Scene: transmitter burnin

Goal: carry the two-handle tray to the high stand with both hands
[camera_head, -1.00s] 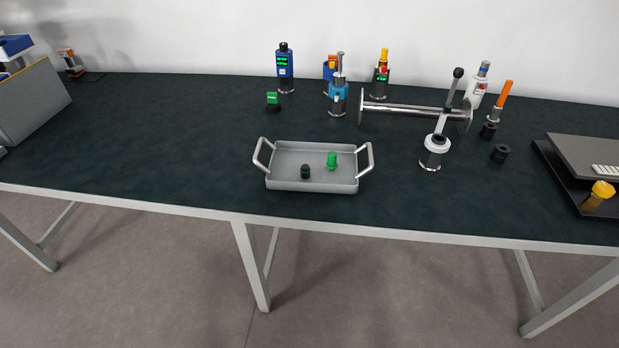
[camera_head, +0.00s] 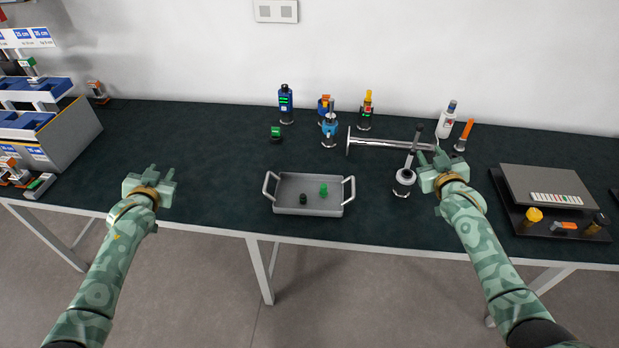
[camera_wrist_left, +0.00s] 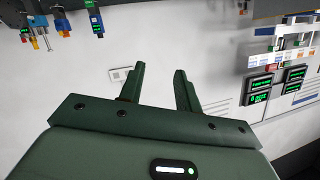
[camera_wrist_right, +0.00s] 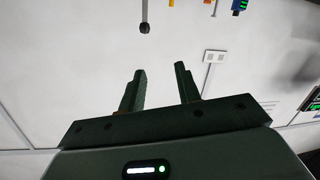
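My left gripper (camera_head: 160,173) is open and empty, well to the left of the tray. My right gripper (camera_head: 428,156) is open and empty, right of the tray, overlapping the lever tool in the view. Both wrist views show spread fingers with nothing between. I cannot tell for sure which thing is the high stand; a grey raised platform (camera_head: 545,185) stands at the right.
A metal lever tool (camera_head: 404,183) and a horizontal bar (camera_head: 385,145) lie right of the tray. Several bottle-like devices, such as a blue one (camera_head: 286,104), stand at the back. A stepped rack (camera_head: 70,135) is at the left. Table left of the tray is clear.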

